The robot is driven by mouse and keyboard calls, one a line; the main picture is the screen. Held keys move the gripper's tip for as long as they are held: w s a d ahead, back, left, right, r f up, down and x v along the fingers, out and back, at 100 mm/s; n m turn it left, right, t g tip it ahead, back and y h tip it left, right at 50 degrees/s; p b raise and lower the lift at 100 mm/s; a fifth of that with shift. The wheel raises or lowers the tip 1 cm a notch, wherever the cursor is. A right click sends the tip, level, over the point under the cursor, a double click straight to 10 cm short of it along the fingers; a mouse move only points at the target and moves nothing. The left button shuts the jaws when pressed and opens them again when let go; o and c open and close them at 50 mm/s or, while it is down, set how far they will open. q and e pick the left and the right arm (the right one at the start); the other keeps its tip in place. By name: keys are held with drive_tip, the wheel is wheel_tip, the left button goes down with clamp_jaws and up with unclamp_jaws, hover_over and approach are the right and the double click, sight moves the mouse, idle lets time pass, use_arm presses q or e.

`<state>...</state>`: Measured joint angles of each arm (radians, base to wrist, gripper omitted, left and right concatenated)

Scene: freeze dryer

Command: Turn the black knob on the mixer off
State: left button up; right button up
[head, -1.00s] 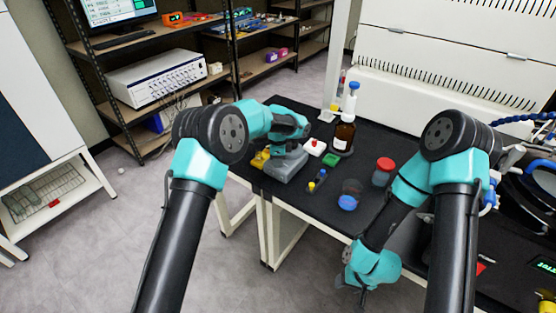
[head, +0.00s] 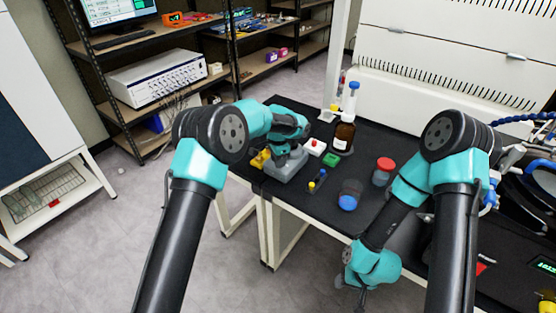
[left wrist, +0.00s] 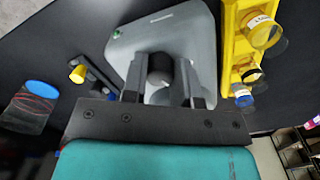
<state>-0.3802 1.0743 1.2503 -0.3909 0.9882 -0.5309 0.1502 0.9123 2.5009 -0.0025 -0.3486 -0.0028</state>
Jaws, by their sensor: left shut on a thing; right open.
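The grey mixer (head: 286,168) stands on the black table near its left end, in front of my left arm. In the left wrist view its grey body (left wrist: 195,40) shows a small green spot at one corner. The black knob (left wrist: 160,66) is on its face, between the fingers of my left gripper (left wrist: 160,84), which is shut on it. In the head view the wrist of my left gripper (head: 283,150) hides the knob. My right gripper (head: 361,295) hangs low by the table's front edge, open and away from the mixer.
A yellow rack with tubes (left wrist: 232,50) stands close beside the mixer. A small dark rack with a yellow-capped tube (head: 312,185), a blue-ended beaker (head: 348,197), a red-lidded jar (head: 383,172) and a brown bottle (head: 344,137) stand to the right. Bare table lies between them.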

use_arm(q)
drive_tip(key=n, duration=0.6)
drive_tip(key=shift+n, duration=0.4)
drive_tip(key=o, duration=0.9)
drive_tip(key=shift+o, duration=0.2)
drive_tip(key=shift+r, duration=0.15)
wheel_tip(320, 180, up, 17)
idle(0.4)
